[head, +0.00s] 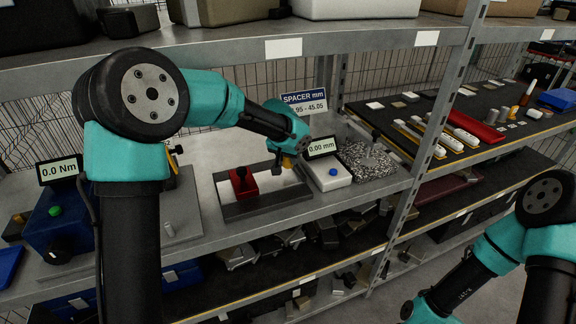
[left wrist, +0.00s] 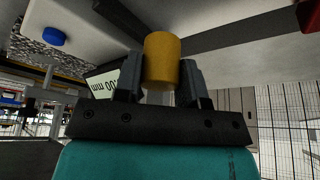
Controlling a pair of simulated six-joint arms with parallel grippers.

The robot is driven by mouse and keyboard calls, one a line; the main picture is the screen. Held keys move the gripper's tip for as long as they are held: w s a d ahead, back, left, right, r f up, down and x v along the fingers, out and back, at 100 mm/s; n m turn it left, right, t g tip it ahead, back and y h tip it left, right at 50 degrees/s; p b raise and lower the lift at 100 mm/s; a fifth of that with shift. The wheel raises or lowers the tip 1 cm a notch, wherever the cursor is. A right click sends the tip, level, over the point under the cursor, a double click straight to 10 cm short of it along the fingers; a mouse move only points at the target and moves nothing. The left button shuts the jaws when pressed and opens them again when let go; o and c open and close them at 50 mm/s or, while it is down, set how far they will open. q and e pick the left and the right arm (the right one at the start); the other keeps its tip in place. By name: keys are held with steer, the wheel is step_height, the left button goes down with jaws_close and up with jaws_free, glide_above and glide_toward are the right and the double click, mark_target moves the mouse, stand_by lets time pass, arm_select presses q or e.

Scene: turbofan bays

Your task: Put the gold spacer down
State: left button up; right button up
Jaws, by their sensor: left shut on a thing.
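The gold spacer (left wrist: 162,60) is a short plain cylinder. In the left wrist view it sits between the two dark fingers of my left gripper (left wrist: 160,85), which is shut on it. In the head view the gold spacer (head: 287,162) shows small below the teal wrist, with the left gripper (head: 280,166) mostly hidden there. It is near the right end of the dark slotted plate, beside the white gauge box (head: 328,174); whether it touches anything below cannot be told. My right arm is at the lower right; its gripper is out of view.
The gauge display (head: 321,147) reads 0.00 mm. A red block (head: 243,184) stands on the dark plate (head: 265,204). A speckled block (head: 366,160) is right of the gauge box. A SPACER mm sign (head: 304,102) stands behind. A blue torque unit (head: 58,225) is at left.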

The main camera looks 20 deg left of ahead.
mark_target(288, 165)
arm_select(q)
steer(key=shift+f, duration=1.7)
steer(key=shift+f, duration=0.2)
steer(key=o, duration=1)
steer(key=shift+r, duration=0.1)
steer(key=v, duration=1.2)
steer(key=shift+r, duration=0.1)
